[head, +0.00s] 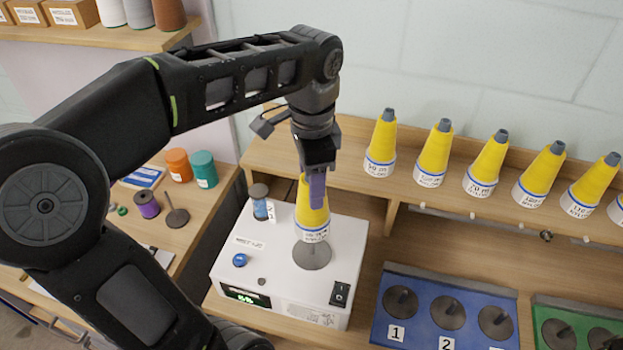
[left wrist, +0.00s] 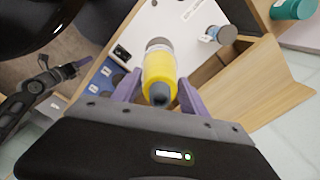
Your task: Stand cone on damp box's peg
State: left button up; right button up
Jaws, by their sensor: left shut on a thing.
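My left gripper (head: 317,190) is shut on a yellow cone (head: 314,218) with a blue band and a white label near its base. The cone is roughly upright, over the round grey peg base (head: 312,257) on top of the white damp box (head: 343,240). The peg is hidden by the cone, and I cannot tell whether the cone's bottom touches the base. In the left wrist view the cone (left wrist: 159,72) sits between the two purple fingers. My right gripper (left wrist: 72,70) shows small at the left of the left wrist view, its opening unclear.
A small blue-banded jar (head: 261,203) stands at the box's back left corner. Several yellow cones, one here (head: 433,155), line the shelf behind. A blue numbered tray (head: 421,338) and a green tray (head: 543,301) lie right. Spools, one orange (head: 178,164), stand on the left table.

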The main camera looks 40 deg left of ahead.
pick_arm(q)
jog(key=shift+f+b, duration=3.1)
jog(key=shift+f, duration=1.15)
jog(key=shift+f+b, duration=0.5)
jog(key=shift+f, duration=0.2)
jog(key=o, duration=1.2)
jog(key=shift+r, duration=0.1)
